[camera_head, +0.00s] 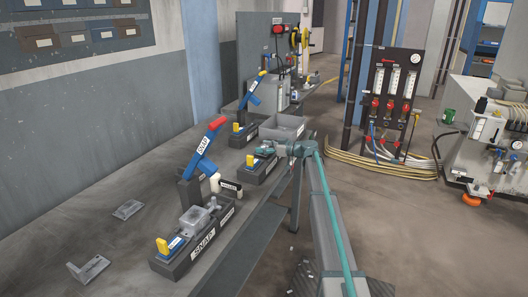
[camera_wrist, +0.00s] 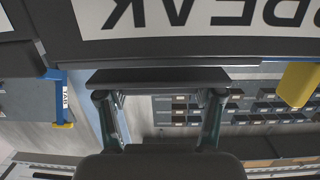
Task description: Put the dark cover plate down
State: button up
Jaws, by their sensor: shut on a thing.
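My gripper (camera_head: 272,149) is low over the middle fixture (camera_head: 256,177), a dark block with a yellow piece at its left end, in the head view. In the wrist view, the two fingers of my gripper (camera_wrist: 160,96) are shut on a dark plate (camera_wrist: 160,78), seen nearly edge-on as a wide flat bar. The fixture's dark side with a big white label (camera_wrist: 200,18) lies right beside the plate in that view. I cannot tell whether plate and fixture touch. In the head view the plate is hard to make out under my gripper.
A near fixture marked SNAP (camera_head: 204,246) has a blue lever with a red handle (camera_head: 217,123). A grey bin (camera_head: 282,131) stands just behind my gripper. Grey brackets (camera_head: 127,209) lie on the bench at left. A flowmeter panel (camera_head: 392,85) stands beyond the bench.

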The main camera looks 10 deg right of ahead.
jog(key=shift+f, duration=0.9)
jog(key=shift+f, duration=0.2)
jog(key=o, duration=1.7)
jog(key=shift+r, duration=0.15)
jog(key=shift+s+d+r, duration=0.1)
jog(key=b+v, duration=0.1)
jog(key=v, duration=1)
jog(key=shift+s+d, duration=0.3)
